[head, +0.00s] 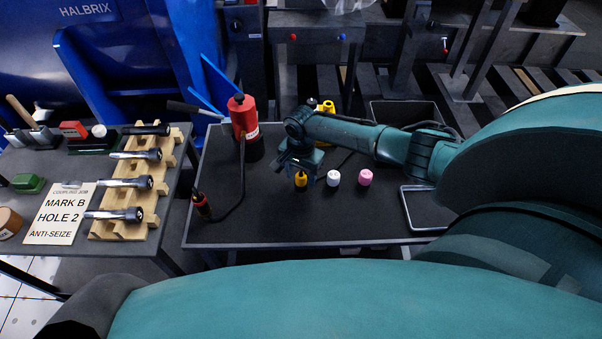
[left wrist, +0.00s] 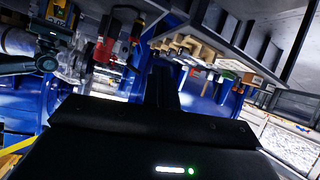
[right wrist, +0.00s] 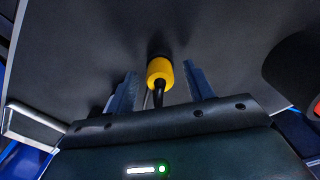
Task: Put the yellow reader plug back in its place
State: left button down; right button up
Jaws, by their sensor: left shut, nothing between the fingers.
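The yellow plug (head: 301,180) stands on the dark table top (head: 260,222), left of a white piece (head: 333,178) and a pink piece (head: 365,177). My right gripper (head: 298,164) is just above and behind it. In the right wrist view the yellow plug (right wrist: 160,70) shows between the spread fingers of the right gripper (right wrist: 160,86), with a gap on each side. A black stem comes from it towards the gripper. My left gripper (left wrist: 163,88) is shut and empty in the left wrist view; the head view does not show it. I cannot make out the plug's place.
A red hand pump (head: 243,118) with a black hose stands on the table's left part. A dark bin (head: 405,113) and a grey-rimmed tray (head: 425,208) are at the right. A side table at left carries a wooden rack (head: 128,228) with bolts and a sign (head: 60,213).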

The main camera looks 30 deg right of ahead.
jog(key=shift+r, duration=0.1)
pick_arm(q)
jog(key=shift+s+a+r+m+p, duration=0.2)
jog(key=shift+r+m+p, duration=0.25)
jog(key=shift+p, duration=0.8)
pick_arm(e)
notch_tip(320, 180, up, 13)
